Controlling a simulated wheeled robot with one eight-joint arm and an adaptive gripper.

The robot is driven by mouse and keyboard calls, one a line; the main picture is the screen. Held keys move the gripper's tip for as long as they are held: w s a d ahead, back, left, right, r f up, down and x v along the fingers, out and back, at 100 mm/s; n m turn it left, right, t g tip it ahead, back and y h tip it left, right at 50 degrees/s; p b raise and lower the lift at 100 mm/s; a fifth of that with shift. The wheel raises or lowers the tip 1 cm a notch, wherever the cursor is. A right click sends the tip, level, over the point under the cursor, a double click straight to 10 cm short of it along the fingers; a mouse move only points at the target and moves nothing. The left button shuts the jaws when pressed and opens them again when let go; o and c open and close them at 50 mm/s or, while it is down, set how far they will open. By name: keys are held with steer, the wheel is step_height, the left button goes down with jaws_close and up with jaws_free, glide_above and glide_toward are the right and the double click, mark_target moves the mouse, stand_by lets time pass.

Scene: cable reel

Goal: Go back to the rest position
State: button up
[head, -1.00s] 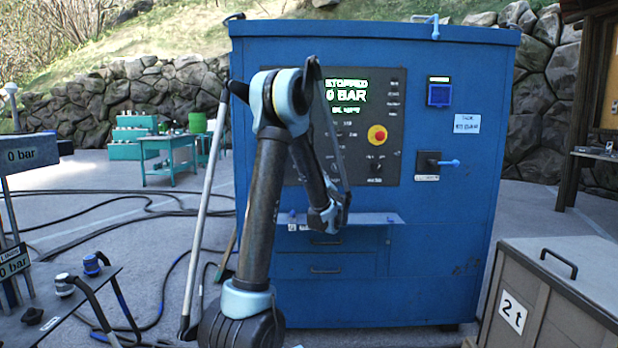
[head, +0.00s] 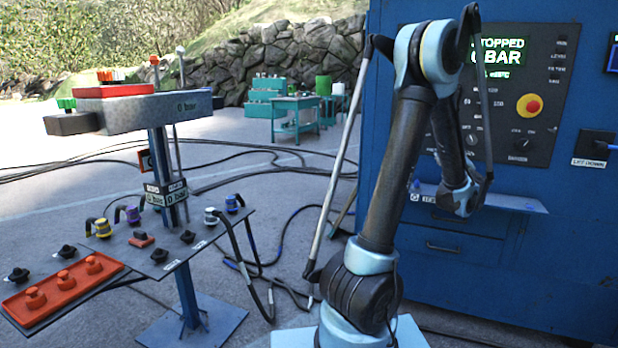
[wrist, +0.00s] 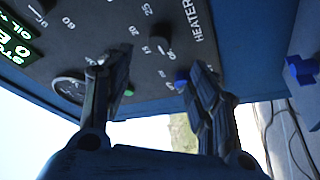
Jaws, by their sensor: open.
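My gripper (wrist: 155,78) shows in the wrist view with its two dark fingers apart and nothing between them. Beyond the fingers is the dark control panel (wrist: 142,30), seen tilted, with dials, a round gauge and the lettering HEATER. In the head view my arm stands folded, with its upper link bent down in front of the blue cabinet (head: 590,250). I cannot make out the fingers in the head view. The cabinet's panel (head: 490,135) has a lit display reading STOPPED and 0 BAR and a red button on yellow (head: 529,105).
A coupling stand (head: 185,265) with coloured caps and a red tray (head: 62,286) is at the left. Cables (head: 100,165) lie on the floor. A green bench (head: 297,108) stands behind. A ledge (head: 485,197) juts from the cabinet.

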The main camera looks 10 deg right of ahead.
steer(key=w+a+r+m+g+h, duration=0.2)
steer(key=a+r+m+h, duration=0.2)
steer(key=a+r+m, duration=0.15)
steer(key=s+a+f+m+g+h, duration=0.2)
steer(key=a+m+g, duration=0.2)
steer(key=a, duration=0.5)
steer(key=s+a+f+m+g+y, duration=0.1)
steer(key=s+a+f+g+y, duration=0.2)
steer(key=s+a+f, duration=0.55)
steer(key=s+a+f+g+y, duration=0.3)
steer(key=s+a+f, duration=0.15)
steer(key=a, duration=0.65)
steer(key=s+a+f+n+g+y, duration=0.1)
steer(key=s+a+f+g+y, duration=0.1)
steer(key=s+a+f, duration=0.3)
steer(key=s+a+f+n+g+y, duration=0.1)
steer(key=s+a+f+g+y, duration=0.2)
steer(key=s+a+f, duration=0.3)
steer(key=s+a+g, duration=0.1)
steer(key=s+a, duration=0.3)
steer(key=s, duration=0.2)
steer(key=shift+s+a+f+n, duration=0.15)
steer(key=shift+a+f+n, duration=0.1)
steer(key=shift+n, duration=0.1)
steer(key=shift+w+f, duration=0.2)
steer(key=shift+w, duration=0.25)
